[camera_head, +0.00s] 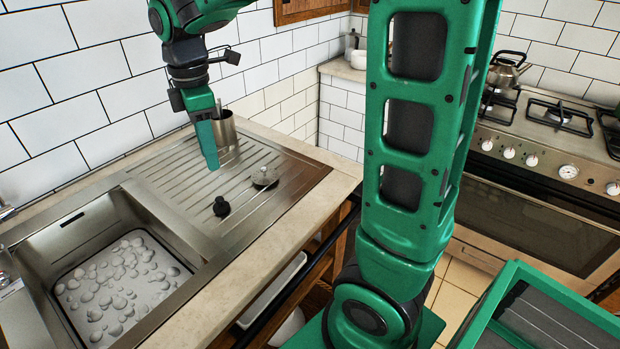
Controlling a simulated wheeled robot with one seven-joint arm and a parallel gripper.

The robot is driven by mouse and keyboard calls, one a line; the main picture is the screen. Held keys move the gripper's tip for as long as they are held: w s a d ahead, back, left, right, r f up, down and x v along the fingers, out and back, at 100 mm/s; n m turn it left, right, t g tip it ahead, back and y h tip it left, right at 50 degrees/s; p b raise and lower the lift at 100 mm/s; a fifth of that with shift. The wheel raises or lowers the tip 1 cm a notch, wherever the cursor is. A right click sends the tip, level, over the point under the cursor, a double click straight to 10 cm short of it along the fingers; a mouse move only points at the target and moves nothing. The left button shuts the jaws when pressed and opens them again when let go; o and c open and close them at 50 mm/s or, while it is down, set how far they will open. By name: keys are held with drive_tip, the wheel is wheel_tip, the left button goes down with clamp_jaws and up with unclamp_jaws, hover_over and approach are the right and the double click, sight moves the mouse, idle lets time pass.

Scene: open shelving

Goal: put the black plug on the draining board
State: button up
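The black plug (221,206) rests on the ridged metal draining board (180,163), near its sink side. It is small and dark with a knob on top. My gripper (208,158) is above the board, pointing down, just behind and above the plug and apart from it. Only one green finger shows clearly, from the side, so the gap between the fingers is hidden. Nothing is visible hanging from the gripper.
A round metal strainer or lid (264,177) lies on the board to the right of the plug. A metal cup (224,129) stands behind my gripper. The sink basin (112,284) with foam is at left. A tiled wall borders the back.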

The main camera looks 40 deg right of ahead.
drive_tip(key=s+d+f+m, duration=0.3)
drive_tip(key=s+d+m, duration=0.5)
drive_tip(key=s+m, duration=0.3)
drive_tip(key=s+d+f+m, duration=0.3)
drive_tip(key=s+d+m, duration=0.6)
drive_tip(key=s, duration=0.5)
drive_tip(key=shift+s+d+m, duration=0.15)
drive_tip(key=shift+d+m, duration=0.05)
drive_tip(key=shift+m, duration=0.7)
drive_tip(key=shift+w+f, duration=0.3)
drive_tip(key=shift+w, duration=0.35)
